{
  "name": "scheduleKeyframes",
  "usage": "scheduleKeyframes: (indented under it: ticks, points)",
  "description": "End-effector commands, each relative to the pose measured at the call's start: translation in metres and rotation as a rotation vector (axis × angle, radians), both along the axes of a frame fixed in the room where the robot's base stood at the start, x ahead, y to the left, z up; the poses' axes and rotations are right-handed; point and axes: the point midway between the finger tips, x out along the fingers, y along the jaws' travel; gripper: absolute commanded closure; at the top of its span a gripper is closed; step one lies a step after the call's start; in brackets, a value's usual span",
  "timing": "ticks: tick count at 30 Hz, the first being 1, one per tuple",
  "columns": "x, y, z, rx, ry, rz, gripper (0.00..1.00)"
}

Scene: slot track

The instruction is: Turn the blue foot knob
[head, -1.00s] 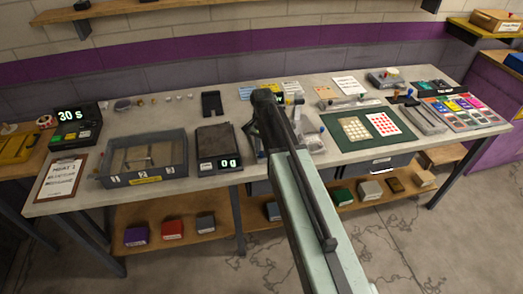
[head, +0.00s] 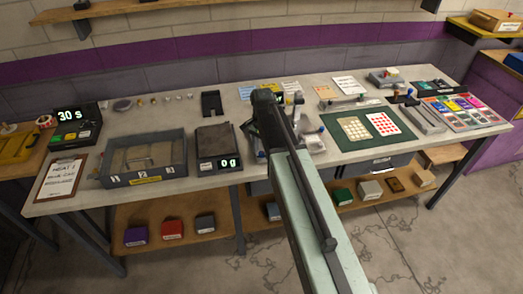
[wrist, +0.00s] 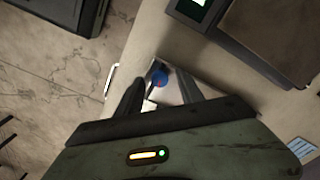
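The blue knob (wrist: 159,76) shows in the wrist view, on a pale metal device (wrist: 187,85) near the bench edge. My gripper (wrist: 159,87) is open, with one dark finger on each side of the knob's line. The knob lies between and slightly beyond the fingertips, and I cannot tell whether either finger touches it. No object is held. In the head view my arm covers the gripper and much of the device, and I cannot make out this knob there.
A scale (head: 218,147) reading 0 g stands left of my arm, beside a grey three-part bin (head: 145,165). A green mat (head: 350,143) with two cards lies to the right. The bench's front edge (wrist: 120,90) and floor lie left in the wrist view.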

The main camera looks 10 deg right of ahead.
Motion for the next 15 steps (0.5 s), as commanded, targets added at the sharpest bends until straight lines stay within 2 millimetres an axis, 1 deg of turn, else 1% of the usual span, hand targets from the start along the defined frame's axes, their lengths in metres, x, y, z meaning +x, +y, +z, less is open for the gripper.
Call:
scheduleKeyframes:
  ticks: [8, 11, 15]
  points:
    - [0.000, 0.000, 0.003, 0.000, -0.001, 0.000, 0.56]
    - [0.000, 0.000, 0.012, 0.000, -0.001, 0.000, 0.56]
    - [0.000, 0.000, 0.035, 0.000, -0.001, 0.000, 0.56]
